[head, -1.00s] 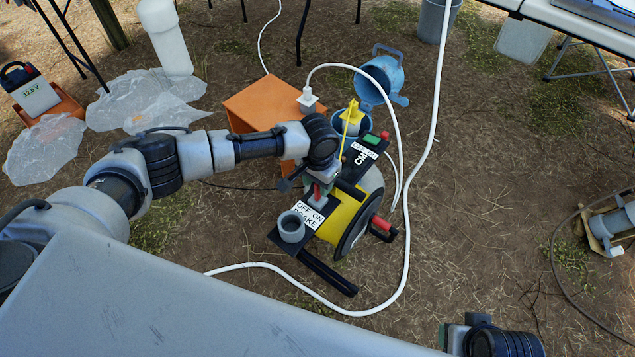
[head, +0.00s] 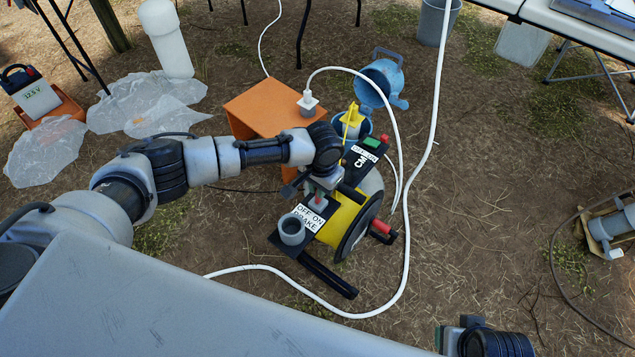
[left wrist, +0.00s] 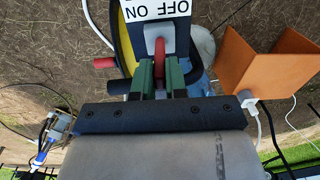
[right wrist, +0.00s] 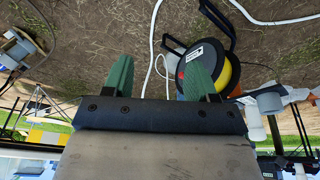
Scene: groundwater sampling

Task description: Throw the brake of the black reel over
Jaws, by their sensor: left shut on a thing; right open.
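The black reel (head: 360,228) with a yellow drum (head: 342,222) stands on the ground in the middle of the head view. Its plate carries an OFF ON BRAKE label (head: 308,218). The red brake lever (left wrist: 160,60) shows in the left wrist view between the green fingers of my left gripper (left wrist: 160,72), which is shut on it. In the head view my left gripper (head: 318,198) comes down on the lever beside the label and mostly hides it. My right gripper (right wrist: 157,75) is open and empty, with the reel beyond it in its wrist view.
An orange box (head: 262,108) stands just behind the reel, with a white plug on it. A white hose (head: 408,235) loops around the reel's right and front. Bare ground (head: 490,190) is free at the right.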

